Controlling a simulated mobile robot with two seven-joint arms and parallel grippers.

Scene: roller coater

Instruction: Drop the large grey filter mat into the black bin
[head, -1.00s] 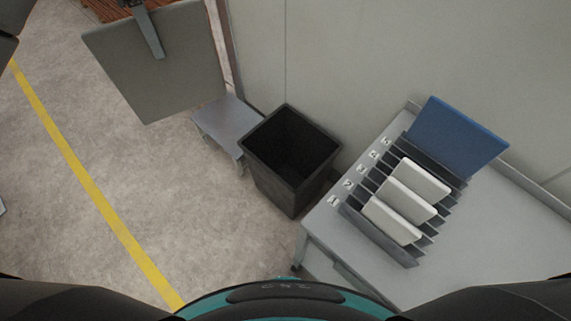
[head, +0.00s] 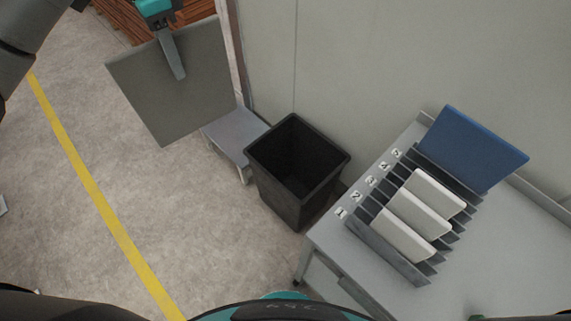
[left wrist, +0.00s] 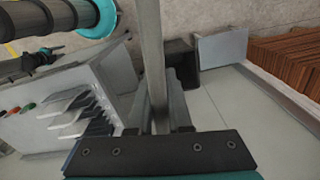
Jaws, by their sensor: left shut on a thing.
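The large grey filter mat (head: 145,95) is a flat square panel hanging at the upper left of the head view. My left gripper (head: 173,62) is shut on its upper edge and holds it above the floor. In the left wrist view the mat shows edge-on as a grey strip (left wrist: 152,50) running away from the gripper (left wrist: 160,118). The black bin (head: 283,185) stands open on the floor, right of the mat and apart from it. Its visible inside looks empty. The bin shows partly behind the mat in the left wrist view (left wrist: 181,52). My right gripper is not in view.
A low grey step (head: 232,134) stands between mat and bin, against the pale wall (head: 340,60). Right of the bin, a grey table (head: 490,265) carries a slotted rack (head: 385,255) with several white pads and a blue panel (head: 470,150). Open floor lies left of the bin.

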